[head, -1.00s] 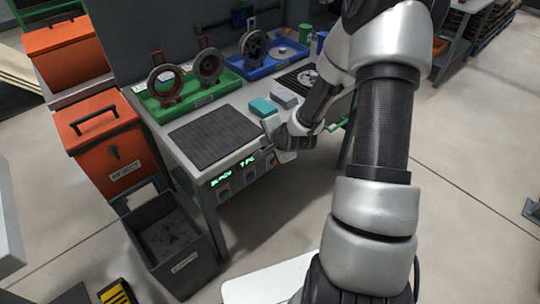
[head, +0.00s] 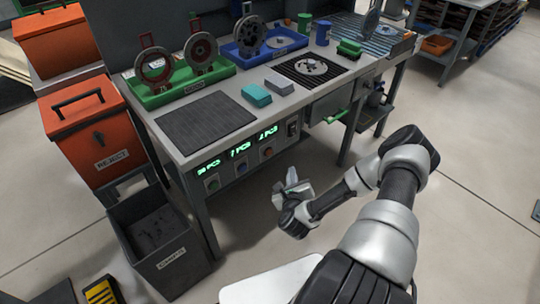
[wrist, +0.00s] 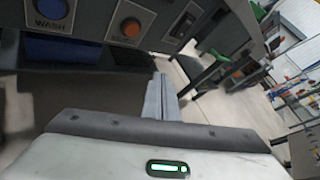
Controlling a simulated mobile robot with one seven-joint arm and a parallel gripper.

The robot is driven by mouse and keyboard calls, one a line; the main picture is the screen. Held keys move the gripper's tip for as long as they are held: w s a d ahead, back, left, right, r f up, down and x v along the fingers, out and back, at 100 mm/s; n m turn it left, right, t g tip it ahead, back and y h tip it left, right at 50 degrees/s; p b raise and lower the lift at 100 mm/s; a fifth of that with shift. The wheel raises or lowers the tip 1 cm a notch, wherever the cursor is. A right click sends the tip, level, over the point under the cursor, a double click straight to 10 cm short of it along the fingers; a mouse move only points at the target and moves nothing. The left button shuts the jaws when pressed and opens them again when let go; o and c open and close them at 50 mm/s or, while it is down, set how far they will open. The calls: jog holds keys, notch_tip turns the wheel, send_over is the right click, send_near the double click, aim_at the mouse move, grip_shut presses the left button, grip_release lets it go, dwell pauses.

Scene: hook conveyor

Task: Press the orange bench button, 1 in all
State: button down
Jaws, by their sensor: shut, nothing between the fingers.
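The orange button (head: 267,152) is on the bench's front panel, the rightmost of three round buttons under green displays. In the wrist view the orange button (wrist: 130,28) sits in a square plate at the upper left, with a small label below it. My gripper (head: 289,178) is in front of the panel, below and to the right of the orange button. It is apart from the panel. In the wrist view my gripper (wrist: 159,78) has its fingers together and empty, with the orange button above and left of the fingertips.
The blue button (head: 240,169) and green button (head: 212,185) are left of the orange one. A switch (head: 292,126) is to its right. A green handle (head: 336,117) sticks out further right. A dark bin (head: 160,245) stands at the left. The floor before the panel is clear.

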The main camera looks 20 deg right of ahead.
aim_at(269, 152)
jog(key=shift+w, duration=0.15)
jog(key=w+a+b, duration=0.1)
jog(key=w+a, duration=0.2)
jog(key=w, duration=0.5)
jog(key=shift+b, duration=0.35)
jog(key=shift+w, duration=0.1)
dwell(1.9)
jog(key=shift+w+a, duration=0.15)
jog(key=shift+w, duration=0.15)
jog(key=shift+w+a+b, duration=0.15)
jog(key=shift+w+b, duration=0.25)
jog(key=shift+b, duration=0.05)
dwell(0.8)
jog(key=shift+s, duration=0.1)
jog(key=shift+s+d, duration=0.3)
jog(key=shift+s, duration=0.4)
jog(key=shift+s, duration=0.1)
